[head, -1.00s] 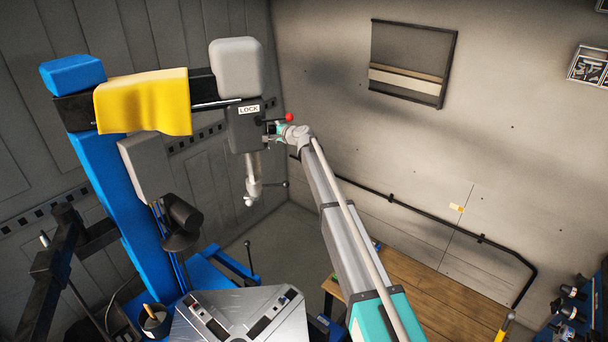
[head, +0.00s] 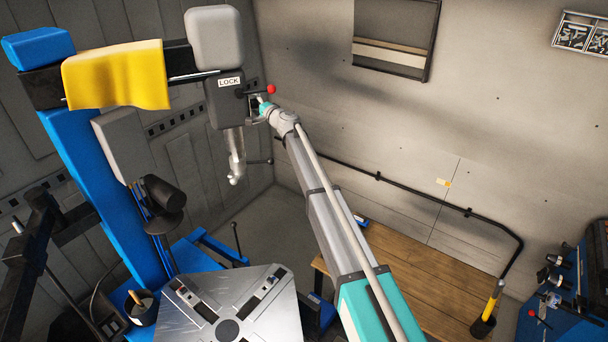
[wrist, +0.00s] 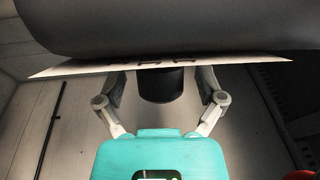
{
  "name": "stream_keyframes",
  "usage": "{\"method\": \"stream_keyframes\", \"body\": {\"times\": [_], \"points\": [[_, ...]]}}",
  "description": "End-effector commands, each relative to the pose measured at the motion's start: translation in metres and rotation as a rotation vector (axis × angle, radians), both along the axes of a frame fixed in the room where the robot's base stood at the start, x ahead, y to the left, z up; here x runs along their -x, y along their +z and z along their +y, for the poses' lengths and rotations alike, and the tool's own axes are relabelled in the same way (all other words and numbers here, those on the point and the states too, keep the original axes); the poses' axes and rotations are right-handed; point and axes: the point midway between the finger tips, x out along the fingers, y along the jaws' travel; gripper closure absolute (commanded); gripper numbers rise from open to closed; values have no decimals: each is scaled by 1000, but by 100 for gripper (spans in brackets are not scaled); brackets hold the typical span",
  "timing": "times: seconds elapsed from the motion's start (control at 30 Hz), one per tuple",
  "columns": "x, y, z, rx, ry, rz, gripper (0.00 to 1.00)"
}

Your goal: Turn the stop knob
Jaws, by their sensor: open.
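A dark round knob (wrist: 160,85) shows in the wrist view, under a pale label plate (wrist: 75,67) seen nearly edge-on. My gripper (wrist: 162,78) is open, with one finger on each side of the knob. I cannot tell whether the fingers touch it. In the head view my gripper (head: 256,107) is at the right side of the dark grey head block (head: 224,108) that carries a LOCK sign (head: 229,82). The knob cannot be made out there.
A lever with a red ball (head: 271,89) sticks out just above my gripper. A metal post (head: 235,155) hangs below the block. The steel turntable (head: 245,310) is lower down. A wooden bench (head: 420,285) stands to the right.

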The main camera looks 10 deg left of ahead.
Motion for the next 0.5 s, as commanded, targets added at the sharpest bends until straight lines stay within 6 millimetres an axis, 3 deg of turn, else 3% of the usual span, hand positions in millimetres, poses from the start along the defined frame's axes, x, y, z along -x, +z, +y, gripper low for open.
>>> {"method": "stream_keyframes", "body": {"times": [0.5], "points": [[0, -3, 0, -103, 0, -145, 12]]}}
